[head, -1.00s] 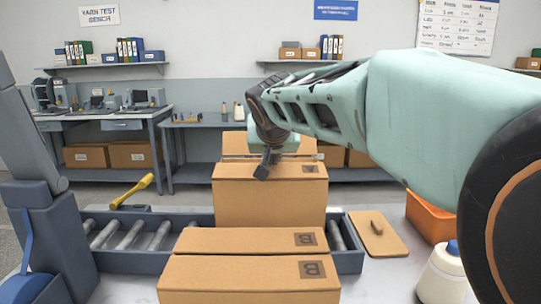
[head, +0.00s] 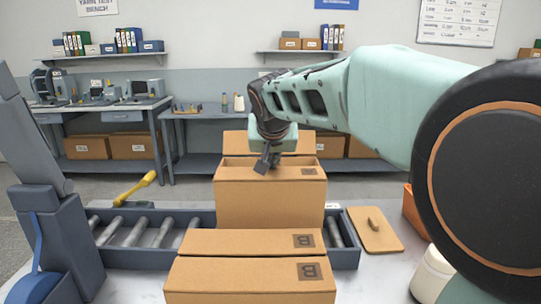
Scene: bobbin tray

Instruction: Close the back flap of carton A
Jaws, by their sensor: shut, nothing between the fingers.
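Carton A (head: 255,205) is the tall brown box standing on the roller conveyor, with a dark label at its upper right. Its letter is too small to read. Its back flap (head: 234,144) stands up behind the top, on the far side. My gripper (head: 265,164) points down over the middle of the carton's top, in front of the back flap. It is shut and empty. My gripper and wrist hide the middle of the flap. I cannot tell whether the fingertips touch the carton.
Carton B (head: 249,279) stands in front, close to the camera. The roller conveyor (head: 150,259) runs left and right, with a yellow-handled tool (head: 136,189) at its far edge. A clipboard-like board (head: 375,230), orange bin (head: 413,213) and white bottle (head: 433,276) are at right.

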